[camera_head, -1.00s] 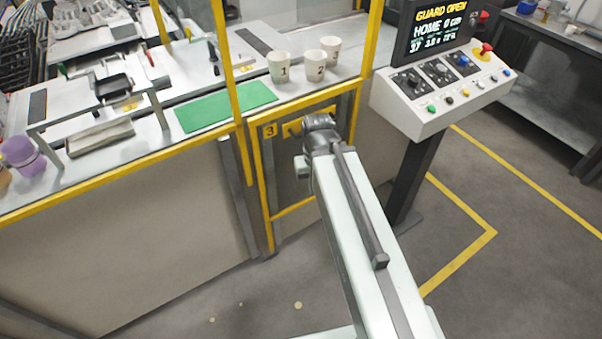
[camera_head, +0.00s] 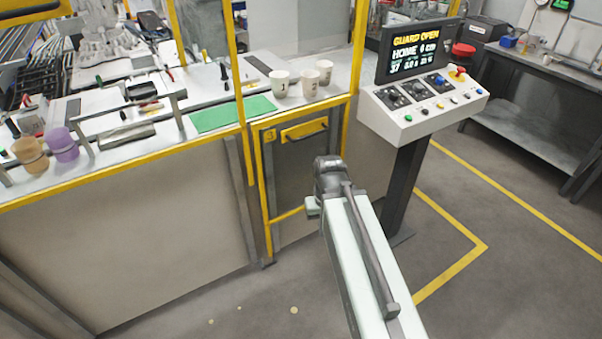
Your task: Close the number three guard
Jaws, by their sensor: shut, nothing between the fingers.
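The number three guard (camera_head: 301,172) is a grey panel in a yellow frame, low in the bench front. A yellow "3" label (camera_head: 269,136) is at its top left. Its yellow handle (camera_head: 304,130) is a bar near the top edge and is in clear view. The space above the panel, between the yellow posts, is open. The console screen (camera_head: 417,48) reads "GUARD OPEN". My arm reaches up from the lower right and its dark end joint appears in front of the guard's lower right side. My gripper's fingers cannot be made out.
Several white cups (camera_head: 310,83) and a green mat (camera_head: 232,113) are on the bench behind the guard. The control console (camera_head: 420,110) stands on a dark post to the right.

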